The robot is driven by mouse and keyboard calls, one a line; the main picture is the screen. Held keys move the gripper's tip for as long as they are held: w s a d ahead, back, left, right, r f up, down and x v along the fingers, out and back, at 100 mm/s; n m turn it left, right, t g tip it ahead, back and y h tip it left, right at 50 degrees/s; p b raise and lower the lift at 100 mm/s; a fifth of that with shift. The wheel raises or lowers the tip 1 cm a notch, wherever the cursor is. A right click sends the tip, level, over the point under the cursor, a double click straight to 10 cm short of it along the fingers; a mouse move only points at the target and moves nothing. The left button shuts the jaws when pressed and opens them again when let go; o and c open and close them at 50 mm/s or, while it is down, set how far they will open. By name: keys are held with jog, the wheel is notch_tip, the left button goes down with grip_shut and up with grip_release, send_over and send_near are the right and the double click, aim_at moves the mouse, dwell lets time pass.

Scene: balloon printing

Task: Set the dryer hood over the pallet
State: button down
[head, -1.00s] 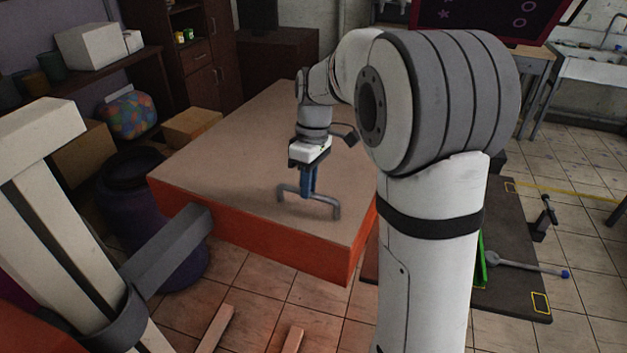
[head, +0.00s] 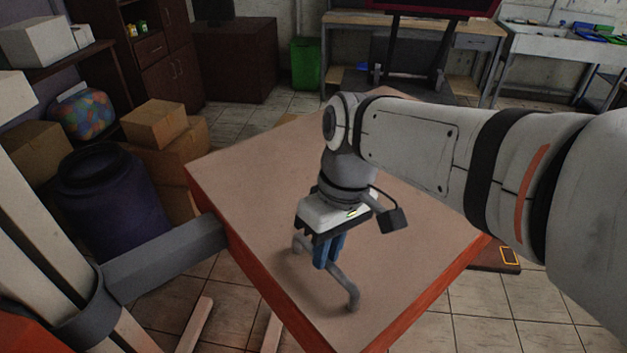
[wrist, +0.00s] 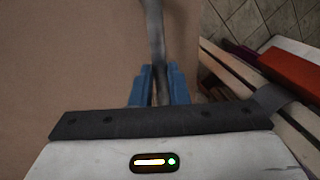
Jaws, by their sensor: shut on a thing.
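The dryer hood (head: 246,188) is a large box with a tan top and orange-red sides, in the middle of the head view. A grey bar handle (head: 347,286) stands on its top near the front. My gripper (head: 327,258) points down with its blue fingers shut on this handle. In the wrist view the gripper (wrist: 158,92) has the grey handle (wrist: 154,30) between its fingers, above the tan top (wrist: 70,55). I cannot make out the pallet for certain. The hood hides much of the floor beneath and behind it.
A dark purple barrel (head: 112,205) and cardboard boxes (head: 153,123) stand left of the hood. A dark board with a yellow mark (head: 509,256) shows low at the right, partly hidden. A workbench (head: 478,42) and a green bin (head: 305,63) are at the back.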

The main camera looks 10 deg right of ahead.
jog(key=shift+s+r, duration=0.1)
jog(key=shift+s, duration=0.65)
jog(key=shift+s, duration=0.1)
jog(key=c, duration=1.8)
grip_release()
jog(key=o, duration=0.3)
jog(key=shift+s+a, duration=0.1)
jog(key=shift+s, duration=0.15)
jog(key=shift+o, duration=0.5)
jog(key=shift+w, duration=0.15)
notch_tip(320, 180, up, 7)
jog(key=d, duration=0.1)
jog(key=shift+w+d+r, duration=0.2)
jog(key=shift+w, duration=0.15)
